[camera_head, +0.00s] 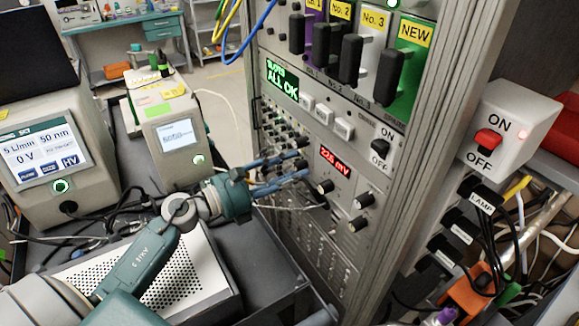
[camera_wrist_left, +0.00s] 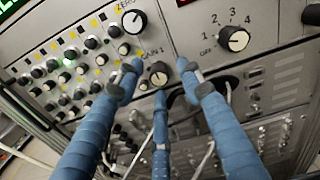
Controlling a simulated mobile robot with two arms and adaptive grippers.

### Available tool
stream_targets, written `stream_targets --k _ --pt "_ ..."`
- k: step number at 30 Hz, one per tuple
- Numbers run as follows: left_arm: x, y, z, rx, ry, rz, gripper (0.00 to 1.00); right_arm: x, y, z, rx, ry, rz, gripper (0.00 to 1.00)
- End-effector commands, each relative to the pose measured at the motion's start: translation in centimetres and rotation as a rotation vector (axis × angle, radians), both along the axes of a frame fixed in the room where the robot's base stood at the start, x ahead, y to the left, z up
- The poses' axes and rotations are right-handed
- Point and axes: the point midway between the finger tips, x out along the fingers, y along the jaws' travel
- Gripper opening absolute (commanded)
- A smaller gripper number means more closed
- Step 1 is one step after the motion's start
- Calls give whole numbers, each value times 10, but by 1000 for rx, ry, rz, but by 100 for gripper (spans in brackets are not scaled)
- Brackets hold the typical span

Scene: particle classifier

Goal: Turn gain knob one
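The gain knob one (camera_wrist_left: 158,74) is a small dark knob with a pale face line on the grey panel. It shows in the left wrist view, below a label that reads partly as "GAIN 1". My left gripper has three blue fingers (camera_wrist_left: 160,78) spread around this knob, one at each upper side and one below. I see gaps between the fingers and the knob; contact cannot be told. In the head view, my left gripper (camera_head: 304,159) reaches the rack front from the left, and its fingers hide the knob. My right gripper is not in view.
A ZERO knob (camera_wrist_left: 134,21) sits above, and a numbered selector knob (camera_wrist_left: 233,39) to the right. Several small knobs fill the panel's left part. A red display (camera_head: 335,160) is near the fingers. A perforated white box (camera_head: 190,285) lies below my arm.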

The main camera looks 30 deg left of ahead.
Motion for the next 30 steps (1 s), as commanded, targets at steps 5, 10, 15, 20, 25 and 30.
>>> stream_targets --k 5,10,15,20,25,30 --pt "0 0 0 0 0 1 38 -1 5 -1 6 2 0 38" --pt "0 0 0 0 0 0 8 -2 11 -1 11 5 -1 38" --pt "0 0 0 0 0 0 0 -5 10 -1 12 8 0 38" --pt "0 0 0 -13 8 0 0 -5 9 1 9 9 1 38" --pt "0 1 1 -64 38 1 0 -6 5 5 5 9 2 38" --pt "0 0 2 -158 95 -1 0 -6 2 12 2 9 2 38"
